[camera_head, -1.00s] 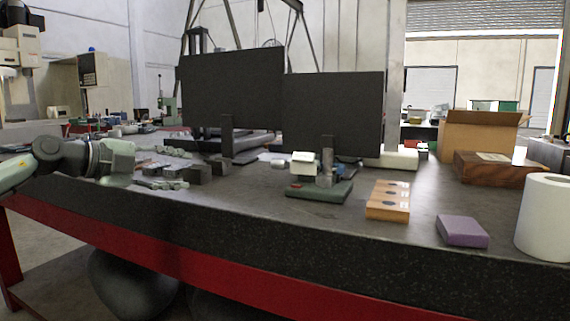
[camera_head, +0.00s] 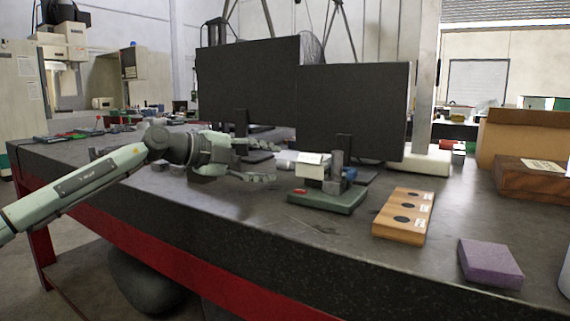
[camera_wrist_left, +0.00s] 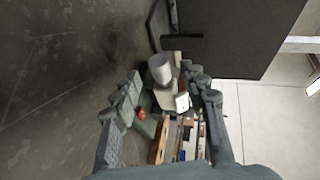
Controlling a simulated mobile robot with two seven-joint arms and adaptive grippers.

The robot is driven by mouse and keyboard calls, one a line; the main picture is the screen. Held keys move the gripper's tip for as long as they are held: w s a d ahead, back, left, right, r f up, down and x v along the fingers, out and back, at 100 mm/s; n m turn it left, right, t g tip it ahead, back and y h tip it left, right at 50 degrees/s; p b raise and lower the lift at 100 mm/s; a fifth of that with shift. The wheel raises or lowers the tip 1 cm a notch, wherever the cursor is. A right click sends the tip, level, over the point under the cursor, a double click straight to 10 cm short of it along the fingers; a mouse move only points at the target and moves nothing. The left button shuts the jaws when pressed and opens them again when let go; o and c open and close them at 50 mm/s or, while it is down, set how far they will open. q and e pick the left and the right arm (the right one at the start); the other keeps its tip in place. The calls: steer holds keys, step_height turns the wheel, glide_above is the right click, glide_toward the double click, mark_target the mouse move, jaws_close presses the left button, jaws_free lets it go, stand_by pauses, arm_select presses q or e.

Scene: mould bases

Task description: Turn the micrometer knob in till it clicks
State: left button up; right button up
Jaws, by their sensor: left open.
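The micrometer stands on a green base (camera_head: 328,200) on the dark bench, with a white block (camera_head: 311,165) and a grey post. Its grey knob (camera_head: 283,164) sticks out to the left; in the left wrist view the knob (camera_wrist_left: 160,68) is a pale grey cylinder. My left gripper (camera_head: 268,162) is open and empty, just left of the knob, its fingers pointing at it. In the left wrist view the fingertips (camera_wrist_left: 163,78) lie on either side of the knob's line, and no contact shows. My right gripper is not in view.
Two dark monitors (camera_head: 350,112) stand behind the micrometer. A wooden block with dark round spots (camera_head: 403,216) and a purple block (camera_head: 490,263) lie to its right. A cardboard box (camera_head: 520,140) and a wooden case (camera_head: 530,181) stand further right. The bench front is clear.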

mark_target(278, 164)
arm_select(q)
steer(key=x, duration=0.4)
steer(key=shift+w+d+f, duration=0.1)
steer(key=shift+w+d, duration=0.05)
steer(key=shift+d, duration=0.15)
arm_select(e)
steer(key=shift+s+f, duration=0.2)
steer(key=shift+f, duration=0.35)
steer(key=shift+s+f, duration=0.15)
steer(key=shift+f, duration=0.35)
arm_select(q)
steer(key=shift+c, duration=0.2)
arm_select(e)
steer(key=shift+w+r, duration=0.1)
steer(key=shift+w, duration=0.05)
arm_select(q)
jaws_close()
steer(key=shift+f, duration=0.1)
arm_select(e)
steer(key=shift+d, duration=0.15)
